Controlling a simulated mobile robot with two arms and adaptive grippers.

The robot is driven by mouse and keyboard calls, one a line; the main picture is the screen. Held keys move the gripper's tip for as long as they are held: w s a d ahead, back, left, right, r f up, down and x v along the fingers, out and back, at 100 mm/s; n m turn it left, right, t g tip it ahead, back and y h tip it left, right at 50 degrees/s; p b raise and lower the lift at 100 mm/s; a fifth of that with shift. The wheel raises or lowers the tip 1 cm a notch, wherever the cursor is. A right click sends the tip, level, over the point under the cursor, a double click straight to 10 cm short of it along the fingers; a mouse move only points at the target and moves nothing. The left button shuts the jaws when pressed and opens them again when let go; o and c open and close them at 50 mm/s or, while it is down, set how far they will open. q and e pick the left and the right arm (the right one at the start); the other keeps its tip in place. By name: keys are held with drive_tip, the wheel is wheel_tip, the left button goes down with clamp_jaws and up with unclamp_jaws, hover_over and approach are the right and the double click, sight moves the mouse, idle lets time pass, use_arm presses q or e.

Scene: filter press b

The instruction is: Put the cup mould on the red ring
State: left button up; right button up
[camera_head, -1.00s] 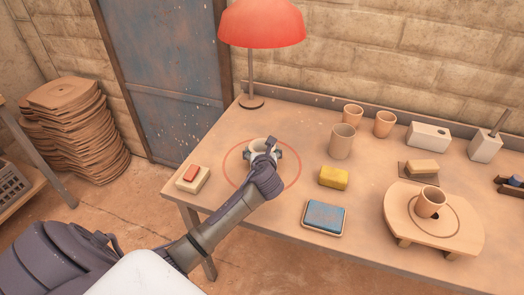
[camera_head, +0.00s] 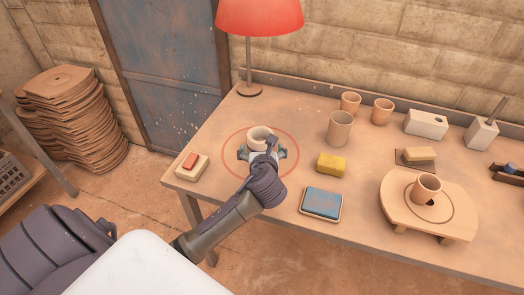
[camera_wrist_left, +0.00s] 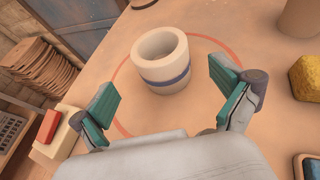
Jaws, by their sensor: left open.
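The cup mould is a white hollow cylinder with a blue band, seen whole in the left wrist view (camera_wrist_left: 162,60). It stands upright on the table inside the red ring (camera_wrist_left: 215,42), toward the ring's far side. In the head view the cup mould (camera_head: 259,135) is partly hidden by my gripper, within the red ring (camera_head: 298,160). My left gripper (camera_head: 262,152) is open, its fingers spread and apart from the mould, on the near side of it. In the left wrist view the teal finger pads (camera_wrist_left: 163,95) have nothing between them. My right gripper is not in view.
A soap-like block with a red piece (camera_head: 187,168) lies left of the ring. A yellow sponge (camera_head: 331,163) and a blue sponge in a tray (camera_head: 321,203) lie to the right. A red lamp (camera_head: 250,92) and several clay cups (camera_head: 339,129) stand behind.

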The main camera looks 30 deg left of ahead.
use_arm(q)
drive_tip(key=v, duration=0.3)
drive_tip(key=shift+s+d+r, duration=0.1)
drive_tip(key=shift+s+d, duration=0.05)
drive_tip(key=shift+s, duration=0.05)
idle(0.4)
